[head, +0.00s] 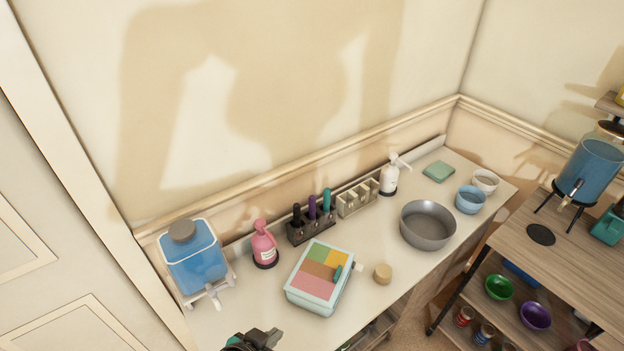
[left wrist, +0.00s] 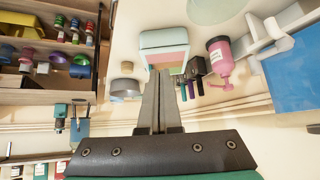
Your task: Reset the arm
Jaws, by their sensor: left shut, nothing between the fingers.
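My left gripper (head: 264,338) shows at the bottom edge of the head view, in front of the table near the colour-block box. In the left wrist view its two fingers (left wrist: 160,82) are together, with nothing between them. The box (head: 319,278) lies on the white table (head: 363,322) and has a lid of green, yellow, brown and pink patches. It also shows in the left wrist view (left wrist: 164,42), beyond the fingertips. My right gripper is in neither view.
On the table stand a blue tank (head: 193,264), a pink pump bottle (head: 264,246), a bottle rack (head: 311,231), a white pump bottle (head: 389,181) and a grey bowl (head: 427,227). A small tan cylinder (head: 383,273) sits right of the box. A wooden shelf (head: 560,262) stands at right.

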